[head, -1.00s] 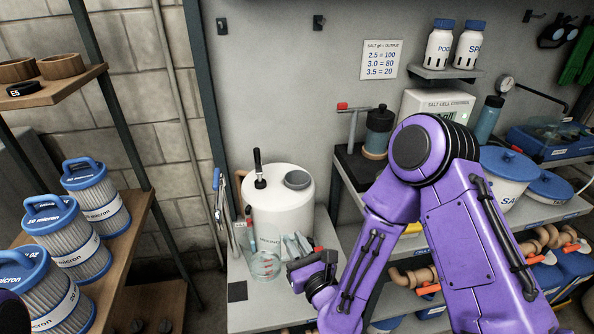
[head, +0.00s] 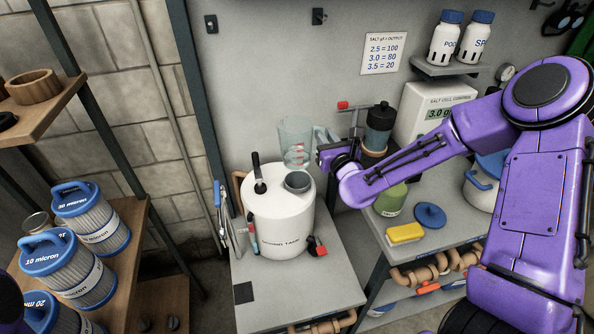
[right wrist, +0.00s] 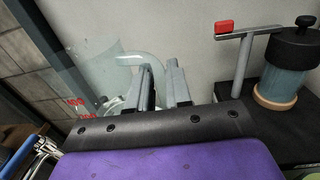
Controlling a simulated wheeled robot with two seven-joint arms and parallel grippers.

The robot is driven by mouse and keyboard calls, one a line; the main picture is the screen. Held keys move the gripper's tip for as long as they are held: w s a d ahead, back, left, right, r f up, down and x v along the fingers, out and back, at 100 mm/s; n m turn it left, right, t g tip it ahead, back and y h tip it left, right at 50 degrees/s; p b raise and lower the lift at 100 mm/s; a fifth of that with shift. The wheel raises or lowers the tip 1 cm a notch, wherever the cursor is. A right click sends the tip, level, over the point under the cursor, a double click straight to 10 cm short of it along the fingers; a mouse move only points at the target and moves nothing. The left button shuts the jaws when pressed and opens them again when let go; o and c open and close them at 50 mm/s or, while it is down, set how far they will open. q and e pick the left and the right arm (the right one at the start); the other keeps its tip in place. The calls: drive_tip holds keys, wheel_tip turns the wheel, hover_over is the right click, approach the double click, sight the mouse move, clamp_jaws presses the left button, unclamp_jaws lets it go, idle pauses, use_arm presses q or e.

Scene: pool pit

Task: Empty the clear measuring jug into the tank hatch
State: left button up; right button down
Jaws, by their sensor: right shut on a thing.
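The clear measuring jug (head: 294,136), with red marks, is up in the air just above and behind the white tank (head: 272,225). It looks close to upright in the head view; I cannot tell what liquid it holds. My right gripper (head: 324,150) is shut on the jug's handle, at the jug's right side. In the right wrist view the fingers (right wrist: 166,85) are at the handle (right wrist: 148,62), and the jug's clear wall (right wrist: 90,62) is on the left. The tank's grey round hatch (head: 298,181) is on its top, below the jug. My left gripper is out of view.
A black lever handle (head: 257,172) stands on the tank top left of the hatch. A red-handled stand (head: 352,107) and a dark-lidded container (head: 379,128) are right of my gripper. A yellow sponge (head: 404,233) lies on the right bench. Filter cartridges (head: 90,215) fill the left shelf.

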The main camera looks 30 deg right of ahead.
drive_tip(key=w+d+r+y+p, duration=0.1)
drive_tip(key=d+r+p, duration=0.1)
drive_tip(key=d, duration=0.6)
drive_tip(key=w+d+r+p, duration=0.1)
drive_tip(key=w+d+p, duration=0.1)
drive_tip(key=d, duration=0.6)
use_arm(q)
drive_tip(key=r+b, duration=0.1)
drive_tip(key=b, duration=0.2)
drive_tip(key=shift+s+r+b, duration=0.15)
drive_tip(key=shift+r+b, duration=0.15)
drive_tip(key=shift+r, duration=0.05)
use_arm(e)
wheel_tip(320, 180, down, 10)
drive_tip(key=d+n+y, duration=0.1)
drive_tip(key=d, duration=0.1)
drive_tip(key=shift+s+r+n, duration=0.2)
drive_tip(key=shift+s+n, duration=0.1)
drive_tip(key=shift+s+y, duration=0.1)
drive_tip(key=shift+y, duration=0.3)
drive_tip(key=shift+a, duration=0.1)
